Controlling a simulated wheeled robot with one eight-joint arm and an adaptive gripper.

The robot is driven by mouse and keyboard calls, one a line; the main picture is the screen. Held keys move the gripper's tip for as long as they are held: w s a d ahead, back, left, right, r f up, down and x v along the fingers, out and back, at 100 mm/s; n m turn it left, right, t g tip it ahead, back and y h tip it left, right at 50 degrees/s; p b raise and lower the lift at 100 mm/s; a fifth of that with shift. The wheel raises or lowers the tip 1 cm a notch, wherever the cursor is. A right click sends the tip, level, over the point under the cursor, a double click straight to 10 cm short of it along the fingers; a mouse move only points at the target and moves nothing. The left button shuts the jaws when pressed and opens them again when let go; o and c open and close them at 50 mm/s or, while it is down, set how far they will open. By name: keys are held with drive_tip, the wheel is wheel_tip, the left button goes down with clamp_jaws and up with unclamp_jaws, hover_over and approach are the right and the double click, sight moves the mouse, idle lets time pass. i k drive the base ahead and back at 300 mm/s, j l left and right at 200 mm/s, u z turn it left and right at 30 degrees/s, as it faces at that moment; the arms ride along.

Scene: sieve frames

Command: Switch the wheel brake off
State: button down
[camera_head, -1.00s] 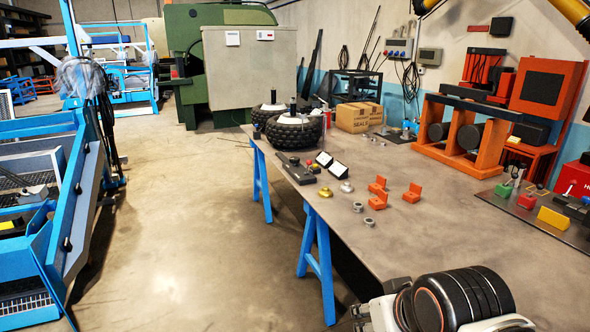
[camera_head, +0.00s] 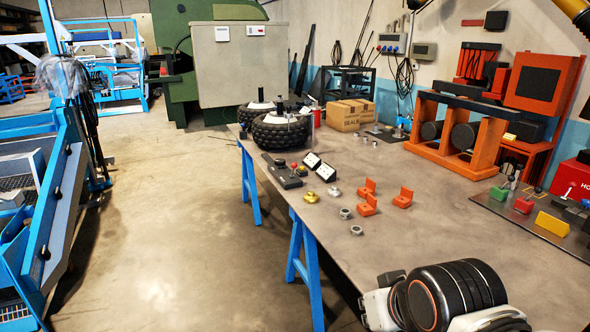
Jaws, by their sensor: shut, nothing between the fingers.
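Two black-tyred wheels with pale hubs stand at the far left end of the grey table (camera_head: 440,235): a nearer wheel (camera_head: 280,134) and one partly hidden behind it (camera_head: 254,112). Dark upright parts rise from the hubs. In front of the nearer wheel lies a dark control box (camera_head: 287,180) with a red knob (camera_head: 281,162) and small lighter buttons. I cannot tell which part is the wheel brake or how it is set. My arm, black and white, shows at the bottom right, well apart from the wheels. My gripper is not in view.
Two small white-faced panels (camera_head: 325,172), a gold part (camera_head: 311,197), several orange brackets (camera_head: 403,198) and metal rings (camera_head: 356,230) lie mid-table. A cardboard box (camera_head: 347,118) and orange rack (camera_head: 456,138) stand behind. Blue trestles (camera_head: 307,265) edge the open floor at left.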

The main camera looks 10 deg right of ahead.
sight(294, 165)
drive_tip(key=i+j+u, duration=0.1)
drive_tip(key=i+j, duration=0.25)
drive_tip(key=j, duration=0.15)
drive_tip(key=i+j+u, duration=0.1)
drive_tip(key=i+j, duration=0.2)
drive_tip(key=j, duration=0.2)
drive_tip(key=i+l+u, duration=0.15)
drive_tip(key=i+l, duration=0.45)
drive_tip(key=l, duration=0.15)
drive_tip(key=l+u, duration=0.1)
drive_tip(key=l, duration=0.2)
drive_tip(key=i+j+u, duration=0.1)
drive_tip(key=j, duration=0.25)
drive_tip(key=l+z, duration=0.15)
drive_tip(key=l, duration=0.3)
